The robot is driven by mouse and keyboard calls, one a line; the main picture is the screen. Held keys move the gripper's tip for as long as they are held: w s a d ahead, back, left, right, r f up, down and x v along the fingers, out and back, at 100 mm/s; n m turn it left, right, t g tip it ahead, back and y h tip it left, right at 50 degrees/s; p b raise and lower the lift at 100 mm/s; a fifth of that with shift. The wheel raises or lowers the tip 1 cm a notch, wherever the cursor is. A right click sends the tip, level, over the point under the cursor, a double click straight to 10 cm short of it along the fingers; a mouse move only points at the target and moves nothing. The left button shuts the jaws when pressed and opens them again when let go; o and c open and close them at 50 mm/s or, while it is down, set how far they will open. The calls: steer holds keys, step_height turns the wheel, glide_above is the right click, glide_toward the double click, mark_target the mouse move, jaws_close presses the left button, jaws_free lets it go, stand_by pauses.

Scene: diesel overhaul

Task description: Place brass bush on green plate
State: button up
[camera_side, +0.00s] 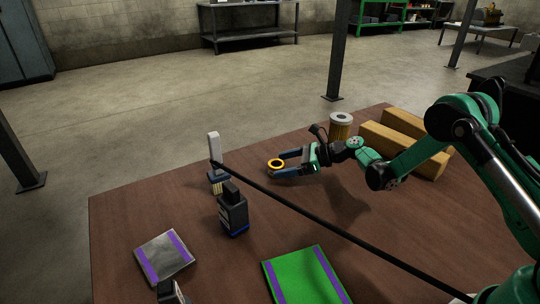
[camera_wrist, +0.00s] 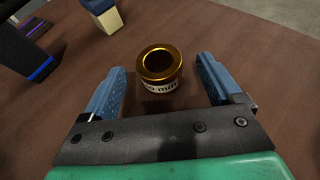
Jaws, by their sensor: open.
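The brass bush (camera_wrist: 160,65) is a short golden ring with a dark bore and a white printed label on its side. It stands upright on the brown table between my open fingers in the wrist view, with a gap on each side. In the side view the brass bush (camera_side: 275,163) shows at the fingertips of my gripper (camera_side: 286,163). My gripper (camera_wrist: 161,85) is open, its blue fingers on either side of the bush. The green plate (camera_side: 305,277) with purple edge strips lies flat at the table's front, with nothing on it.
A grey plate (camera_side: 164,257) with purple strips lies front left. A dark block-shaped device (camera_side: 232,212) and a white-topped tool (camera_side: 214,158) stand left of my gripper. A filter cylinder (camera_side: 340,125) and wooden beams (camera_side: 398,147) are behind. A dark bar crosses the side view diagonally.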

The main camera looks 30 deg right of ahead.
mark_target(280, 164)
steer(key=shift+v, duration=1.25)
steer(key=shift+s+d+r, duration=0.1)
steer(key=shift+s+r, duration=0.1)
steer(key=shift+r, duration=0.1)
steer(key=s+a+r+n+g+h, duration=0.25)
steer(key=s+r+n+h, duration=0.35)
steer(key=r+n, duration=0.55)
steer(key=s+n+h, duration=0.3)
steer(key=s+n, duration=1)
steer(key=n, duration=0.1)
steer(key=shift+d+h, duration=0.3)
steer(key=shift+o, duration=0.4)
steer(key=shift+s+d+n+t, duration=0.15)
steer(key=shift+s+n+t, duration=0.2)
steer(key=shift+s+n, duration=0.1)
